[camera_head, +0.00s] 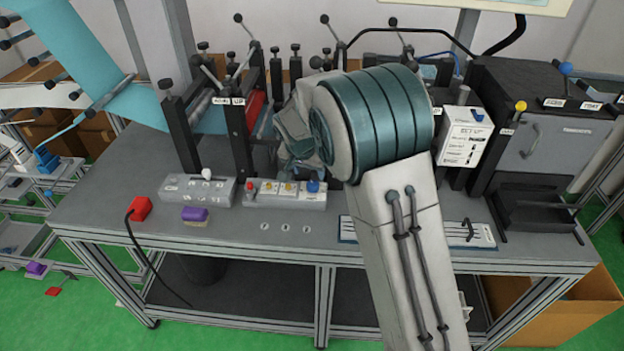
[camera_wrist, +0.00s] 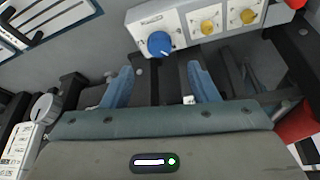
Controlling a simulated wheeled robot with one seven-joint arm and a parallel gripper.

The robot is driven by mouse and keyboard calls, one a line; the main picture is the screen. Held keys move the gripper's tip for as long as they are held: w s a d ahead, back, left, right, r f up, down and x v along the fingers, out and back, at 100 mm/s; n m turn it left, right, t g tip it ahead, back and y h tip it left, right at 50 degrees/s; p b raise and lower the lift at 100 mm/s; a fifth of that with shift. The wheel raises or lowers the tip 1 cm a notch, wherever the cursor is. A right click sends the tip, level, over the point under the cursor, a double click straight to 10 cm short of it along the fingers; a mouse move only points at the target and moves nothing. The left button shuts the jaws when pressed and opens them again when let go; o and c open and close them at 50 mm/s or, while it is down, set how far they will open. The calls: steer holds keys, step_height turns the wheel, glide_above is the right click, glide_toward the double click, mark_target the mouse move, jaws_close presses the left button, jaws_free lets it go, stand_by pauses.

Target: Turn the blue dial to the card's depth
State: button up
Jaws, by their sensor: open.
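The blue dial (camera_head: 313,186) sits at the right end of a small grey control box (camera_head: 284,195) on the bench, beside two yellow knobs. In the wrist view the blue dial (camera_wrist: 160,43) is at top centre, with a mark on its face too small to read. My gripper (camera_wrist: 161,84) is open and empty, its two blue fingers apart and pointing toward the dial's side of the picture. The dial appears beyond the fingertips, not between them. In the head view my arm hides the fingers. A white printed panel (camera_head: 466,138), possibly the card, stands at right; its text is unreadable.
A second grey box (camera_head: 198,190) with a white knob stands left of the dial's box. A red block (camera_head: 140,208) and a purple-and-yellow brush (camera_head: 195,216) lie near the front edge. Dark posts and rollers (camera_head: 240,140) stand behind. The bench front is mostly clear.

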mark_target(313, 184)
steer(key=p+x, duration=0.1)
steer(key=x, duration=0.6)
steer(key=shift+w+f+p, duration=0.2)
steer(key=shift+f+p, duration=0.15)
steer(key=shift+d, duration=0.1)
steer(key=c, duration=1)
